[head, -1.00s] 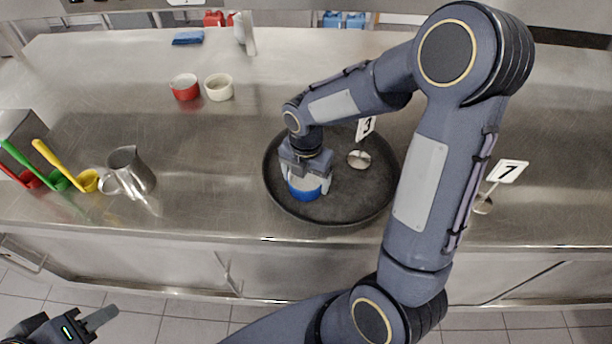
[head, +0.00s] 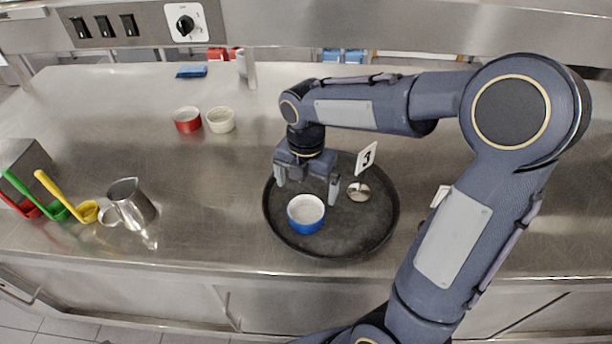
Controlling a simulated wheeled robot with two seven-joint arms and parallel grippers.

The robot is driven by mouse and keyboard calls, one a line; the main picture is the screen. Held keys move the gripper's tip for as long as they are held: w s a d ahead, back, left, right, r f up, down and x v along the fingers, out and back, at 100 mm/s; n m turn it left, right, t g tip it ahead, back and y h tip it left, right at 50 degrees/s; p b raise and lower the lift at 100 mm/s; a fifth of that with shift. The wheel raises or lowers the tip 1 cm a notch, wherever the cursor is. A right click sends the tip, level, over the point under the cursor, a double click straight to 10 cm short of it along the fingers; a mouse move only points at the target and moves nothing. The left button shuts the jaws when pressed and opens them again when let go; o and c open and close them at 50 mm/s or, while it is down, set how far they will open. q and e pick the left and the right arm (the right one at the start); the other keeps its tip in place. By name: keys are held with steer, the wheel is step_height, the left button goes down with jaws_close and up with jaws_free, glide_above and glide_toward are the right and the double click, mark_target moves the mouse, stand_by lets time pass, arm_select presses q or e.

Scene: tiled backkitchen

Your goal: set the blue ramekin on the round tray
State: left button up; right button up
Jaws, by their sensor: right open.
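The blue ramekin (head: 306,222), white inside, stands upright on the round tray (head: 350,246), left of the tray's middle. The tray is dark and lies on the steel counter near its front edge. My right gripper (head: 307,190) is open and empty above the tray, just behind the ramekin and apart from it. My left gripper is out of the picture.
A number 3 card on a round metal stand (head: 358,192) is on the tray. A metal pitcher (head: 131,203) and coloured ladles (head: 62,207) are at the left. A red ramekin (head: 187,120) and a cream one (head: 221,120) stand farther back.

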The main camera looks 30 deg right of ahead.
steer(key=s+a+r+m+t+y, duration=0.1)
steer(key=s+r+m+t+y, duration=0.1)
steer(key=s+m, duration=0.6)
steer(key=s+a+r+m+t+y, duration=0.1)
steer(key=s+m, duration=0.7)
steer(key=m, duration=1.1)
steer(key=a+t, duration=0.1)
steer(key=t, duration=0.1)
steer(key=shift+s+r+t+y, duration=0.3)
steer(key=shift+s+r+y, duration=0.05)
steer(key=shift+r+y, duration=0.05)
